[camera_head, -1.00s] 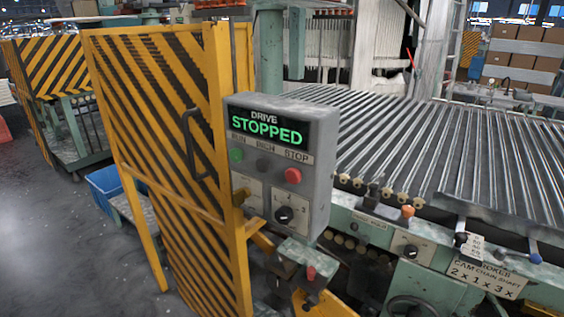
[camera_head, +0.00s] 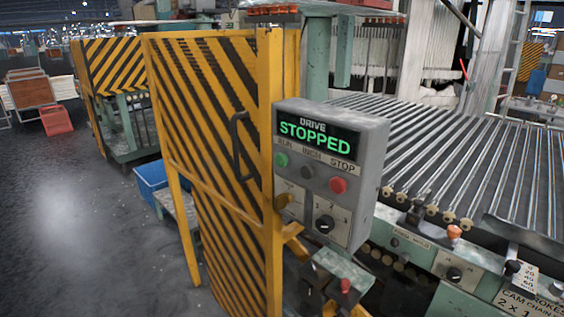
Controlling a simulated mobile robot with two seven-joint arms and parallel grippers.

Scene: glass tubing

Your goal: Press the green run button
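The green run button (camera_head: 281,160) sits at the left of the button row on the grey drive control box (camera_head: 376,150). A dark inch button (camera_head: 307,172) is beside it, and a red stop button (camera_head: 338,185) is at the right. The display (camera_head: 318,139) above them reads "DRIVE STOPPED" in green letters. A black rotary knob (camera_head: 325,224) is on the lower panel of the box. Neither of my grippers shows in the head view.
A yellow-and-black striped guard door (camera_head: 215,150) with a dark handle stands left of the box. The roller bed (camera_head: 440,150) of the machine stretches behind and right. The grey floor at the left (camera_head: 70,220) is clear.

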